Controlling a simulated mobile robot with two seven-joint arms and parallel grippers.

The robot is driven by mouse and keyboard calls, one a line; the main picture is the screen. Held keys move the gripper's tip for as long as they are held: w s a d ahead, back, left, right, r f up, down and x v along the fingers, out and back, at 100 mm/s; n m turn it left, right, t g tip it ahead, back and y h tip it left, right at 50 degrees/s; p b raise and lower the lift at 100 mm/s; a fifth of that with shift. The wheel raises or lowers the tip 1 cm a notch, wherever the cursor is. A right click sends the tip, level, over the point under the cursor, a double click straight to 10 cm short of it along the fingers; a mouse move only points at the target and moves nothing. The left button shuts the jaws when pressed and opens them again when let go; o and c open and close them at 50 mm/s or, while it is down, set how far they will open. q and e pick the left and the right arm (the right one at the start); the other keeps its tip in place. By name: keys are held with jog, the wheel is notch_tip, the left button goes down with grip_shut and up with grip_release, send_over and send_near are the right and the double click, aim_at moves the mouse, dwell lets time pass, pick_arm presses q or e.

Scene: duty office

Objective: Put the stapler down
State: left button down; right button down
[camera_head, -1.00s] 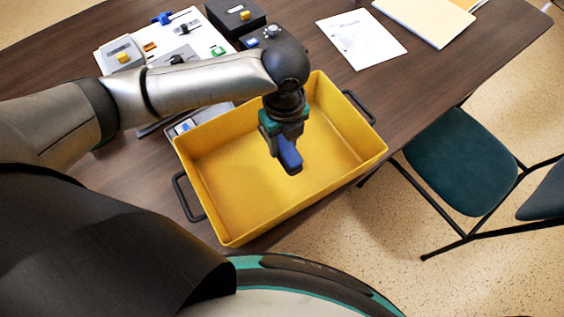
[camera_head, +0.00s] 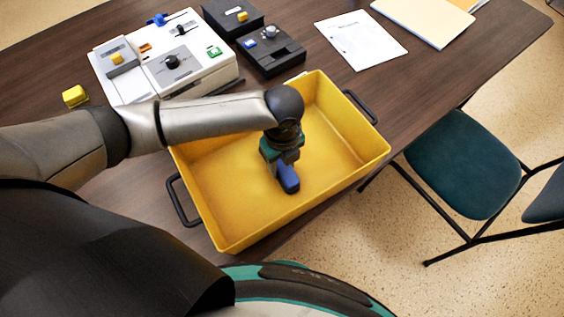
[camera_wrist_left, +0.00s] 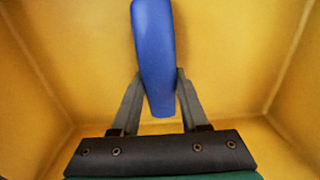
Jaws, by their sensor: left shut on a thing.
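My left gripper (camera_head: 280,160) is inside the yellow bin (camera_head: 230,212), pointing down. It is shut on the blue stapler (camera_head: 288,178), which shows below the fingers. In the left wrist view the stapler (camera_wrist_left: 155,55) lies between the two fingers (camera_wrist_left: 157,98), with the yellow bin floor behind it. I cannot tell whether the stapler touches the floor. The bin holds nothing else that I can see, though my arm hides part of its far left side. My right gripper is not in view.
The bin has black handles (camera_head: 184,200) and stands at the table's front edge. Behind it are a white control panel (camera_head: 205,62), a black box (camera_head: 270,52), a yellow block (camera_head: 75,96) and papers (camera_head: 361,39). A teal chair (camera_head: 455,160) stands at right.

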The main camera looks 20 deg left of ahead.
pick_arm(q)
jog(key=shift+c, duration=2.1)
grip_release()
jog(key=shift+f, duration=0.1)
notch_tip(320, 180, up, 12)
jog(key=p, duration=0.3)
